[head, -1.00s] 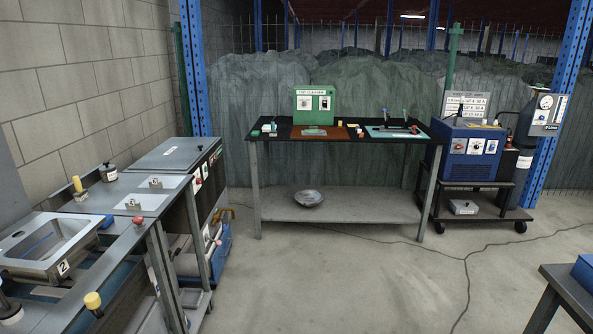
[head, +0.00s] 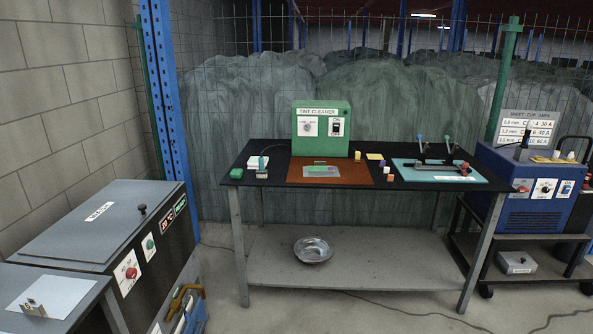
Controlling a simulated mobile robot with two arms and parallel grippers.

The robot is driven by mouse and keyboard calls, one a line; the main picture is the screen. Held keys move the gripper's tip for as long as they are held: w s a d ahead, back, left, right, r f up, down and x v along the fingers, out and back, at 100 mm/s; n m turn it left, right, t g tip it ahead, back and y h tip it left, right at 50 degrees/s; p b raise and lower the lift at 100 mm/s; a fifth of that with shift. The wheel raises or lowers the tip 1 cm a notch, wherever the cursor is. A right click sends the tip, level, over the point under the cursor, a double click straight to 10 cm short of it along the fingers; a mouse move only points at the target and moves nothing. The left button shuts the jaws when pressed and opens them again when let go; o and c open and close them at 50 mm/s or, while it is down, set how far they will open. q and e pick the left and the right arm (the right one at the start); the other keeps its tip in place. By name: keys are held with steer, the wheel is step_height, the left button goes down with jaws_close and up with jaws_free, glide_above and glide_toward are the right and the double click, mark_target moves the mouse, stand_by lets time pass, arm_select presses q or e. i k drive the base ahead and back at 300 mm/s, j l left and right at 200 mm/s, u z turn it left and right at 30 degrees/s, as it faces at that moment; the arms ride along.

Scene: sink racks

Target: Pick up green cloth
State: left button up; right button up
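A small green item (head: 236,173) lies at the left front of the black-topped table (head: 275,150); it is too small to tell whether it is the green cloth. A thin green edge also shows on the pale plate (head: 322,171) on the brown mat (head: 297,173). No other piece of green cloth can be made out on the table. Neither of my grippers is in view.
A green Tint Cleaner box (head: 341,112) stands at the table's back. A teal mat (head: 402,175) with a tool lies at the right. A metal bowl (head: 313,250) is on the lower shelf. A grey machine (head: 75,235) is at left, a blue unit (head: 500,170) at right.

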mark_target(236, 173)
steer(key=i, duration=1.1)
steer(key=i+l+u, duration=0.15)
steer(key=i, duration=0.95)
